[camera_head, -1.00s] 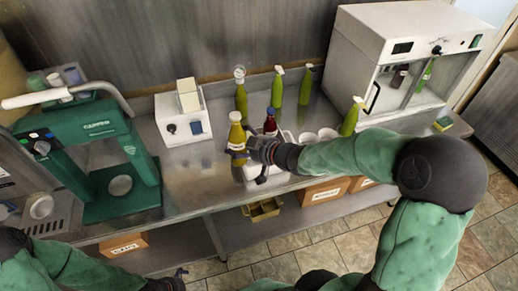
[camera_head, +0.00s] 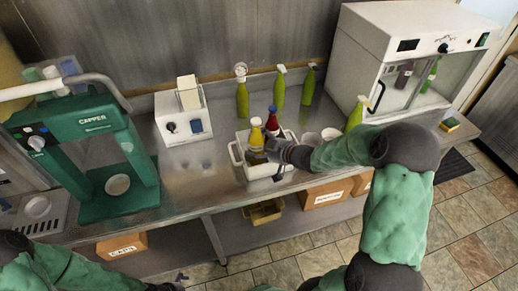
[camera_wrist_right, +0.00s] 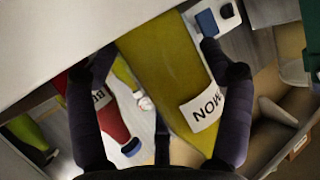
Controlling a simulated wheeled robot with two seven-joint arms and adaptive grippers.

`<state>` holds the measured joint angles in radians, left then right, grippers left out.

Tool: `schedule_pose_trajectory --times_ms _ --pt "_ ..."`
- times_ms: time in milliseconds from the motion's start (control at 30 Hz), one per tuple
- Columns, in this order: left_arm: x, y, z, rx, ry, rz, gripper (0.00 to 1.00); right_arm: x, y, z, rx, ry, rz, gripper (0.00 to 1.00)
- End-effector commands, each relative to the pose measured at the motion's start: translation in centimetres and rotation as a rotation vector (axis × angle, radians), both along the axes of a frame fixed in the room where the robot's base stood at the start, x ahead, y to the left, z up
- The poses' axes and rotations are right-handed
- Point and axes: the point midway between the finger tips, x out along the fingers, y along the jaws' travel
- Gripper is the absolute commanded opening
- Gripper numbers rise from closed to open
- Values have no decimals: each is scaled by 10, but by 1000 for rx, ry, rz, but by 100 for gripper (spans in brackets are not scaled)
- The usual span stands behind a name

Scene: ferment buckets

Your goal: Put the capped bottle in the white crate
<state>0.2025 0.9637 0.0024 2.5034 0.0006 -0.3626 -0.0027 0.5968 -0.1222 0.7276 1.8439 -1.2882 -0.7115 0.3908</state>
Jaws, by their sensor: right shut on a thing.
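The white crate (camera_head: 237,157) stands at the front edge of the metal counter. In the right wrist view the yellow bottle (camera_wrist_right: 165,75), with a white label, fills the space between my fingers. A red bottle (camera_head: 272,121) with a dark cap stands just behind it and shows beside my finger (camera_wrist_right: 110,118). My left gripper (camera_head: 180,277) is low at the front, small and unclear.
Several green bottles (camera_head: 242,100) stand at the back of the counter. White cups (camera_head: 330,134) are right of the crate. A green capper (camera_head: 95,130) is at left, a white box (camera_head: 184,125) behind, and a white cabinet (camera_head: 400,60) at right. Counter left of the crate is clear.

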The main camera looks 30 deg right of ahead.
Motion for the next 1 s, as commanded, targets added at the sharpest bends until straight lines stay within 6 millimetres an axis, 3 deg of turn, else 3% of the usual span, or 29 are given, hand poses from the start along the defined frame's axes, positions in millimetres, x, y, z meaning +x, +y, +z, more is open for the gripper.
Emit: schedule_pose_trajectory --times_ms 900,933,1000 --pt "0 0 -9 0 0 0 100 1 -1 -16 -1 -7 -2 21" --pt "0 0 -9 0 0 0 100 1 0 -17 -1 -3 -1 83" --pt "0 0 -9 0 0 0 100 1 0 -17 -1 -3 -1 100"
